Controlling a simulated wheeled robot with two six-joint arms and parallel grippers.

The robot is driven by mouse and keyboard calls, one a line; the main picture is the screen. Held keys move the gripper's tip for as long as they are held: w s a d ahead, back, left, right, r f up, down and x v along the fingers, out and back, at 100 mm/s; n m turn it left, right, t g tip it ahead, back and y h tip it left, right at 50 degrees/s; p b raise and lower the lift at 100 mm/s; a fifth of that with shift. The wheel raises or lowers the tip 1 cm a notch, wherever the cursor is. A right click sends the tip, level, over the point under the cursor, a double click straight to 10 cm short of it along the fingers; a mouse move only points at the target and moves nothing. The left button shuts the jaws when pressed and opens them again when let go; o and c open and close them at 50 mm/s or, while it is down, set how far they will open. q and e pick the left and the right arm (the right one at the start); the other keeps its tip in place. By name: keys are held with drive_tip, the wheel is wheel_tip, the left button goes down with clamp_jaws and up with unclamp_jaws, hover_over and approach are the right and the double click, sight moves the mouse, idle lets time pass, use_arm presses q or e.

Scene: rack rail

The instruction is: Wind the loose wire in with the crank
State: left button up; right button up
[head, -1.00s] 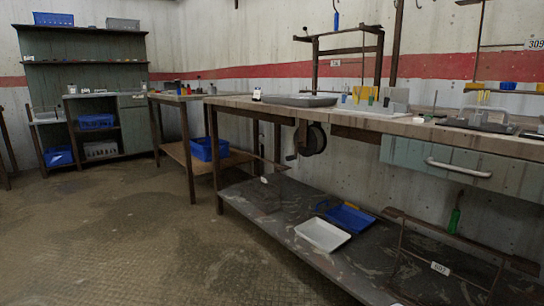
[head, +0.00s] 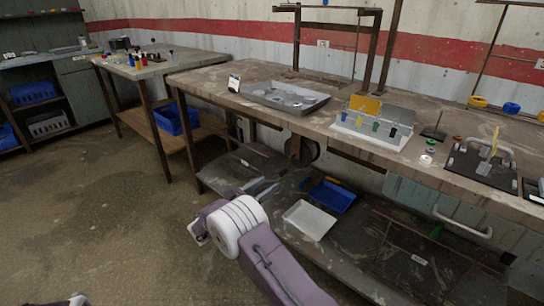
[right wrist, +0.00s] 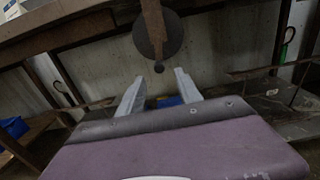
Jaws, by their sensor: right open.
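A dark round reel (head: 306,151) hangs under the workbench, partly hidden by a bracket. In the right wrist view the reel (right wrist: 172,38) is a dark disc behind a brown upright, with a small dark knob (right wrist: 158,68) at its lower edge that looks like the crank handle. My right gripper (head: 262,188) is open and empty, in front of the bench and apart from the reel. In the right wrist view its fingers (right wrist: 159,88) point toward the reel, below the knob. I cannot make out the loose wire.
The workbench top (head: 215,80) carries a grey tray (head: 285,97) and a divided box (head: 372,125). On the lower shelf (head: 370,245) are a white tray (head: 310,219) and a blue tray (head: 333,196). A blue bin (head: 175,118) sits further left. The floor at left is clear.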

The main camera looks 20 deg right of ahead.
sight(280, 175)
drive_tip(key=b+x, duration=0.4)
drive_tip(key=x, duration=0.5)
drive_tip(key=shift+w+f, duration=0.1)
clamp_jaws()
